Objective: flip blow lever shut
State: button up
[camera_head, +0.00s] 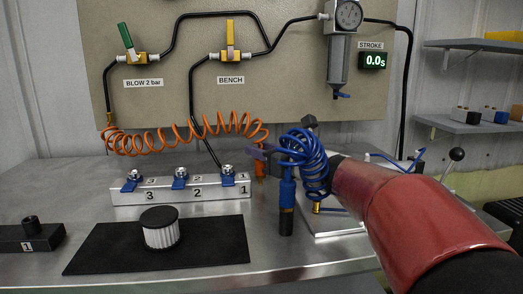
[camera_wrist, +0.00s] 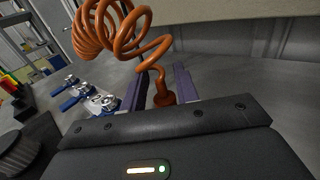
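The blow lever (camera_head: 126,38) is a green handle on a brass valve above the "BLOW 2 bar" label (camera_head: 143,84), high on the panel at left. It stands nearly upright, leaning a little left, across the horizontal pipe. My gripper (camera_head: 266,153) is low in front of the panel, well to the right of and below the lever. In the wrist view my gripper (camera_wrist: 160,88) has its two purple fingers apart. The end of the orange coiled hose (camera_wrist: 163,98) shows between them; I cannot tell whether they touch it. The lever is not in the wrist view.
A yellow bench lever (camera_head: 230,36) stands upright to the right. The orange coiled hose (camera_head: 185,137) hangs below the panel. A numbered valve block (camera_head: 180,195), a black mat (camera_head: 100,250) with a white filter (camera_head: 161,230), and a blue coil (camera_head: 305,160) are nearby.

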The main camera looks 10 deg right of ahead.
jog(key=shift+r, duration=0.2)
jog(key=v, duration=1.2)
jog(key=shift+b, duration=0.35)
jog(key=shift+c, duration=0.3)
grip_shut()
jog(key=shift+s, duration=0.1)
